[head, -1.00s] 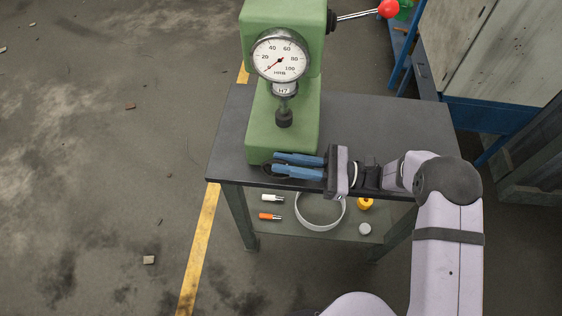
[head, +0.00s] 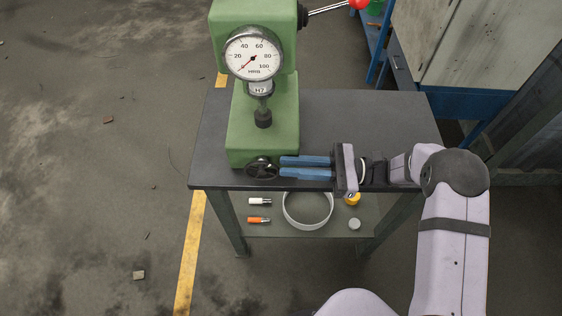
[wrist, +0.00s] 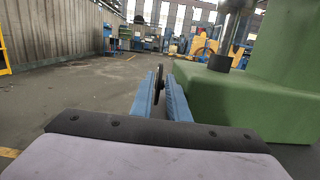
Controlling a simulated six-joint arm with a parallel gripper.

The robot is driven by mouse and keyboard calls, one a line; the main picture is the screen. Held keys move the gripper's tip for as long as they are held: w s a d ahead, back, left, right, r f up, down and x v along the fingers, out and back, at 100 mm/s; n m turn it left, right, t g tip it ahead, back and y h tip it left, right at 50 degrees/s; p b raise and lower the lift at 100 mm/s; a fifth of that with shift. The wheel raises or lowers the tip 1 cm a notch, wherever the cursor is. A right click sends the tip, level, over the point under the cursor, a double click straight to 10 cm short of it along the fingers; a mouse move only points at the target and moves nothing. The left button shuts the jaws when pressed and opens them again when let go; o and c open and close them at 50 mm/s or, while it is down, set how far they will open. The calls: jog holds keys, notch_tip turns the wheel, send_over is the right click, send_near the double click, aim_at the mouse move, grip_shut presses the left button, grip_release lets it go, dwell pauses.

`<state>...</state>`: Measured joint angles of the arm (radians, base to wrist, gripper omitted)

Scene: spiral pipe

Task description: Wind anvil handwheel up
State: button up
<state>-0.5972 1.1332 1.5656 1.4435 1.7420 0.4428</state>
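The dark handwheel (head: 262,168) sits low at the front of the green press-like machine (head: 262,135), just above the bench's front edge. Its rim and spokes show in the head view. In the wrist view the handwheel (wrist: 158,85) is seen nearly edge-on, in line with the gap between my fingertips. My gripper (head: 281,167) has two blue fingers pointing left, with a gap between them. The tips are at the wheel's right edge; I cannot tell if they touch it. In the wrist view my gripper (wrist: 160,98) appears open and empty.
The dial gauge (head: 253,53) reads near the low end, above a dark plunger (head: 263,118). The bench top (head: 370,125) is clear to the right. A lower shelf holds a ring (head: 307,222) and several small parts. A cabinet (head: 485,45) stands back right.

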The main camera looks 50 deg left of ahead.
aim_at(247, 165)
jog(key=shift+s+a+r+t+h+p, duration=0.1)
jog(key=shift+r+t+h+p, duration=0.25)
jog(key=shift+p, duration=0.65)
jog(key=shift+f, duration=0.35)
jog(key=shift+p+x, duration=1.6)
jog(key=shift+x, duration=1.95)
jog(key=shift+s+a+f, duration=0.1)
jog(key=shift+c, duration=0.6)
grip_shut()
jog(key=shift+f+b, duration=0.3)
jog(key=shift+b, duration=0.55)
jog(key=shift+r+g+y+b, duration=0.1)
jog(key=shift+g+y+b, duration=0.35)
jog(key=shift+b, duration=0.3)
jog(key=shift+r, duration=0.15)
